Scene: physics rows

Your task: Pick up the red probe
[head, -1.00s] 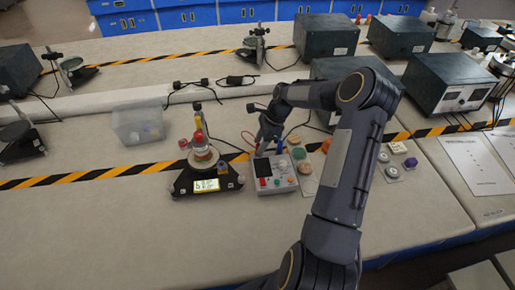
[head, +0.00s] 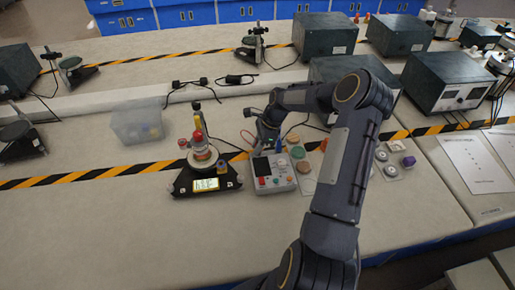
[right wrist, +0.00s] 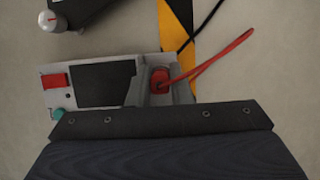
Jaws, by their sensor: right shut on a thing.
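The red probe (right wrist: 159,76) shows in the right wrist view as a small red block with a red cable, at the top end of a pale meter box (right wrist: 58,98) with a dark screen. My right gripper (right wrist: 160,84) is shut on it, one grey finger on each side. In the head view my right gripper (head: 267,138) is at the back edge of the meter box (head: 284,183) and hides the probe; only the red cable shows beside it. I cannot tell whether the probe is clear of the box. My left gripper is not in view.
A black scale (head: 182,186) with stacked items stands just left of the meter box. A clear bin (head: 136,124) is farther left. Dark instrument boxes (head: 450,80) stand at the back right. Small knobs and discs lie right of my forearm.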

